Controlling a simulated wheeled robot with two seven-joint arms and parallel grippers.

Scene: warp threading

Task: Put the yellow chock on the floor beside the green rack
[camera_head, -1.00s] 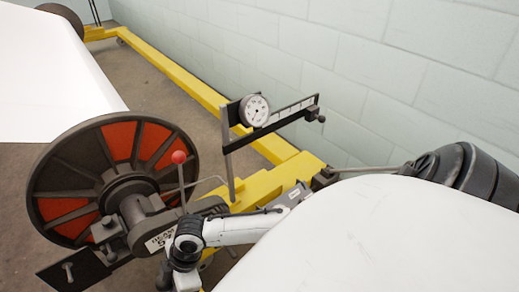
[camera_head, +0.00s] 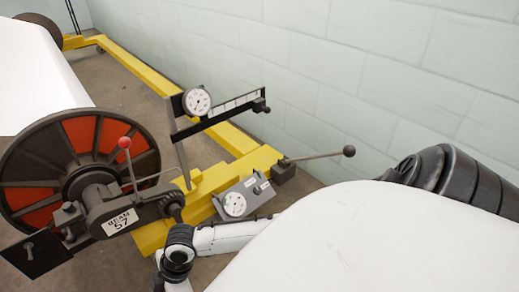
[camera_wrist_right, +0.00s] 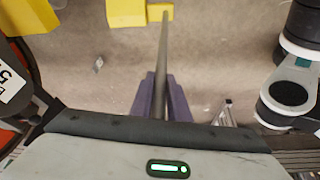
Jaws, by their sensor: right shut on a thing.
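My right gripper (camera_wrist_right: 162,88) shows in the right wrist view, its purple fingers shut on a thin grey rod (camera_wrist_right: 162,50). The rod runs away to a small yellow block (camera_wrist_right: 154,12) at the top edge, which looks like the yellow chock on its handle. Whether the block touches the floor I cannot tell. My right gripper is not visible in the head view. My left gripper is in neither view. No green rack is visible in these views.
A large yellow piece (camera_wrist_right: 125,13) lies beside the small block. The concrete floor (camera_wrist_right: 215,50) there is mostly clear. In the head view stand a yellow frame (camera_head: 150,80), a red-and-black wheel (camera_head: 85,150), a lever with a ball (camera_head: 320,155) and a dial box (camera_head: 240,200).

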